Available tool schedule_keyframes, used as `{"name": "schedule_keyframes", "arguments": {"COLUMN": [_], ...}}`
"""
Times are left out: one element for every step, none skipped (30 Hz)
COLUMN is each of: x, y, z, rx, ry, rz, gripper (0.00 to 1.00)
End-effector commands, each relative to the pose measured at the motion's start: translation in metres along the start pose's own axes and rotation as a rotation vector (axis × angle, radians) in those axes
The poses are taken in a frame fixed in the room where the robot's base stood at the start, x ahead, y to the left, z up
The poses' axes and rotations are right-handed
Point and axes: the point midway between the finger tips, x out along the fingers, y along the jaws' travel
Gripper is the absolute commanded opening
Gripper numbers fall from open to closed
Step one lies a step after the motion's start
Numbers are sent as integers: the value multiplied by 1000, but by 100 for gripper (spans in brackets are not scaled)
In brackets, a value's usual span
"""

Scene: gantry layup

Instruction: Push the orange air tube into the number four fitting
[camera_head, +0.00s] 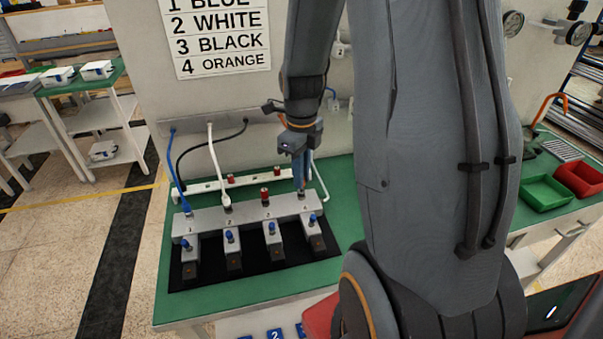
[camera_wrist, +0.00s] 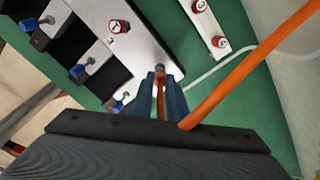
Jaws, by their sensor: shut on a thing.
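My gripper (camera_head: 300,187) points down over the right end of the grey manifold block (camera_head: 245,214). Its blue fingers (camera_wrist: 161,82) are closed around the orange air tube (camera_wrist: 245,75), which loops away to the upper right in the wrist view. A short orange length shows between the fingers. The number four fitting (camera_wrist: 160,67) is a small dark metal collar directly beyond the fingertips, roughly in line with the tube. The tube's tip is hidden, so I cannot tell whether it is inside the fitting. The wall label (camera_head: 222,62) reads 4 ORANGE.
A blue tube (camera_head: 172,160) stands in fitting one and a white tube (camera_head: 216,160) in fitting two. Fitting three carries a red cap (camera_head: 265,198). A white strip (camera_head: 208,185) with red caps lies behind the block. Blue-topped valves line the front. Green and red bins stand right.

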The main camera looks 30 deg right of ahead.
Motion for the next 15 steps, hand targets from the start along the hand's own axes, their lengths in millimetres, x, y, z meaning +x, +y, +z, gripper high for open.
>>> {"name": "schedule_keyframes", "arguments": {"x": [2, 2, 3, 4, 5, 6, 6, 7, 8, 9, 9, 10, 11, 12, 12], "y": [0, 0, 0, 0, 0, 0, 0, 0, 0, 0, 0, 0, 0, 0, 0], "z": [0, 0, 0, 0, 0, 0, 0, 0, 0, 0, 0, 0, 0, 0, 0], "rx": [0, 0, 0, 0, 0, 0, 0, 0, 0, 0, 0, 0, 0, 0, 0], "ry": [0, 0, 0, 1, 1, 1, 1, 1, 1, 1, 1, 1, 1, 1, 1], "rz": [0, 0, 0, 1, 1, 1, 1, 1, 1, 1, 1, 1, 1, 1, 1], "gripper": [0, 0, 0, 0, 0, 0, 0, 0, 0, 0, 0, 0, 0, 0, 0]}}
